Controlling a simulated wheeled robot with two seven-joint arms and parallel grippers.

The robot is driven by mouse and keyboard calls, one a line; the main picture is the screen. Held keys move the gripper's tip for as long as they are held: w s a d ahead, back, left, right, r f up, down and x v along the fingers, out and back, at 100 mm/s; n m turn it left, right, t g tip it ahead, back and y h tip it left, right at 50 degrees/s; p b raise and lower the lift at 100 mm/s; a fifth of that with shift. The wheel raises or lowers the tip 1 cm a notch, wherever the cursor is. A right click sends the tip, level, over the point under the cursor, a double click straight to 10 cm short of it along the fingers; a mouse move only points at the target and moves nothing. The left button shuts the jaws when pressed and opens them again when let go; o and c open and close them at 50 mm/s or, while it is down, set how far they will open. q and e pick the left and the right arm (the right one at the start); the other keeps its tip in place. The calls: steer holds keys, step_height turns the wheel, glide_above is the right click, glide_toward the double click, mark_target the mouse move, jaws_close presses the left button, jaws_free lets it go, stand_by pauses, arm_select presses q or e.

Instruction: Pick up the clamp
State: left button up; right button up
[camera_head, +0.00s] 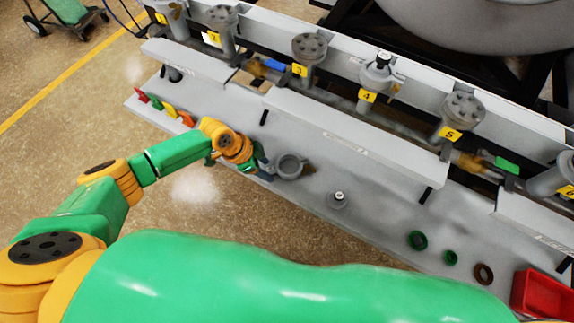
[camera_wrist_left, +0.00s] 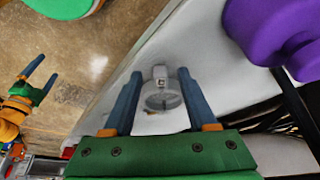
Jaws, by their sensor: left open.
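The clamp (camera_head: 289,167) is a grey ring-shaped piece lying on the pale grey shelf (camera_head: 230,125). My left gripper (camera_head: 264,162) is just to the left of it in the head view. In the left wrist view the clamp (camera_wrist_left: 163,97) shows between the two blue fingers of my left gripper (camera_wrist_left: 159,74). These fingers are open, with a gap on each side of the clamp. My right gripper (camera_wrist_left: 44,74) shows at the left of the left wrist view, open and empty above the floor.
A small grey fitting (camera_head: 337,199) stands to the right of the clamp. Green rings (camera_head: 418,240), a dark red ring (camera_head: 483,274) and a red bin (camera_head: 541,294) lie farther right. Coloured pieces (camera_head: 171,111) sit at left. Numbered grey posts (camera_head: 309,48) line the back.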

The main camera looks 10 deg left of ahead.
arm_select(q)
steer(key=shift+w+d+f, duration=0.1)
steer(key=shift+f, duration=0.1)
jaws_close()
steer(key=shift+r, duration=0.1)
